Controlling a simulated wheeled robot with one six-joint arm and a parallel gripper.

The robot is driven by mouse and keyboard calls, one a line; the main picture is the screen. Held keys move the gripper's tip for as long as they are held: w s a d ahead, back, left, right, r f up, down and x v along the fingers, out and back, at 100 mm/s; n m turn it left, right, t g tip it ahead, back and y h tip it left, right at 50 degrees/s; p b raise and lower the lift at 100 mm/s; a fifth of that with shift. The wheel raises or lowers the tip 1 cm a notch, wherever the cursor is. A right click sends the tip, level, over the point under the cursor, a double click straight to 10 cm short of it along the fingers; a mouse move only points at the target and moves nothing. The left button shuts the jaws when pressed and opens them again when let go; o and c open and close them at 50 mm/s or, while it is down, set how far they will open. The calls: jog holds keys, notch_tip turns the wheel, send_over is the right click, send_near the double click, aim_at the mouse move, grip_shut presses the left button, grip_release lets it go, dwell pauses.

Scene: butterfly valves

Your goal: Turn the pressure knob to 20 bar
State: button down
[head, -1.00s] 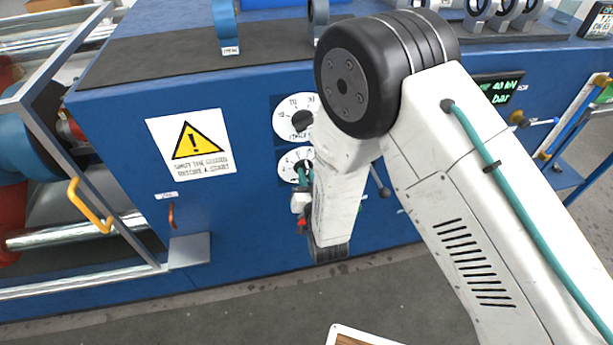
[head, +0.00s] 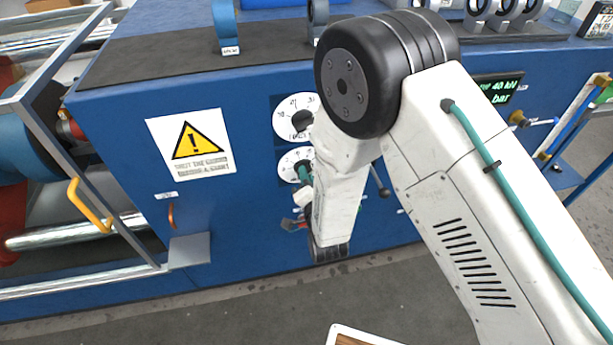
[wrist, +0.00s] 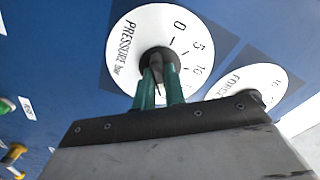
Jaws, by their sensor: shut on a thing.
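The pressure dial (wrist: 130,45) is a white disc marked "PRESSURE bar", with 0, 5 and 10 readable in the wrist view. Its black knob (wrist: 158,51) is at the disc's middle. My gripper (wrist: 158,72) has its two green fingers closed around the knob, one on each side. The knob's pointer cannot be made out, and the lower part of the scale is hidden behind the fingers and gripper body. In the head view the pressure dial (head: 286,165) is the lower of two dials on the blue panel, partly covered by my gripper (head: 305,173).
The force dial (wrist: 268,75) is close beside it and also shows above it in the head view (head: 287,118). A lit display (head: 500,90) at the right is partly hidden by my arm. A warning sign (head: 190,150) and an orange handle (head: 171,215) are to the left.

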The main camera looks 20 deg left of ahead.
jog(key=shift+f, duration=0.1)
dwell(0.4)
jog(key=c, duration=1.5)
grip_release()
jog(key=shift+o, duration=0.2)
jog(key=v, duration=0.8)
jog(key=shift+w+a, duration=0.1)
